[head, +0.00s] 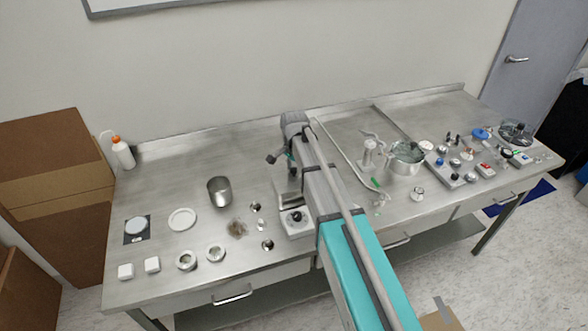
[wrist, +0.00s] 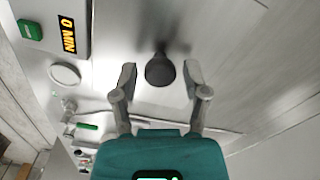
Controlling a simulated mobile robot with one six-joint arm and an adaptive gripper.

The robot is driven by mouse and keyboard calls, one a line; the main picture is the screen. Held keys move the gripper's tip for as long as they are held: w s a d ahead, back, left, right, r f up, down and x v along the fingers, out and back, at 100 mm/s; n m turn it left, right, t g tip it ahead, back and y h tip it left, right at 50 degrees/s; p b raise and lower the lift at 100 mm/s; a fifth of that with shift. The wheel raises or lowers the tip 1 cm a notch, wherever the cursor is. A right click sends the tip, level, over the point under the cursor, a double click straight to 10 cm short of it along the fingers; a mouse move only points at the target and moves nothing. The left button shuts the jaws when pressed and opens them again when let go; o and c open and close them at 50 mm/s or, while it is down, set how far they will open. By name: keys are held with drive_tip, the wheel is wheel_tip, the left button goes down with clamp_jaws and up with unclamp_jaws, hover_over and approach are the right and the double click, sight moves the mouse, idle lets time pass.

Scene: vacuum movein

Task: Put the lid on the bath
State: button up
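My gripper (wrist: 160,80) is open in the wrist view, one finger on each side of a dark rounded knob (wrist: 160,70). Gaps show between the knob and both fingers. The knob stands over a shiny metal surface; I cannot tell for sure whether it is the lid's handle. In the head view my gripper (head: 279,158) is over the middle of the bench, and my arm hides much of what is below it.
A steel beaker (head: 219,192), a white dish (head: 182,219) and small jars stand on the left. Several small items crowd the right. A bottle (head: 123,154) is at the back left.

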sight(294, 169)
drive_tip(key=shift+r, duration=0.1)
idle(0.4)
wheel_tip(294, 169, up, 13)
drive_tip(key=p, duration=1.3)
idle(0.7)
drive_tip(key=s+d+n, duration=0.5)
drive_tip(key=s+d, duration=0.2)
drive_tip(key=s, duration=0.3)
drive_tip(key=s+d+n, duration=0.4)
drive_tip(key=s+d, duration=0.4)
drive_tip(key=s, duration=0.3)
drive_tip(key=shift+s+n, duration=0.2)
drive_tip(key=shift+n, duration=0.2)
drive_tip(key=shift+d, duration=0.1)
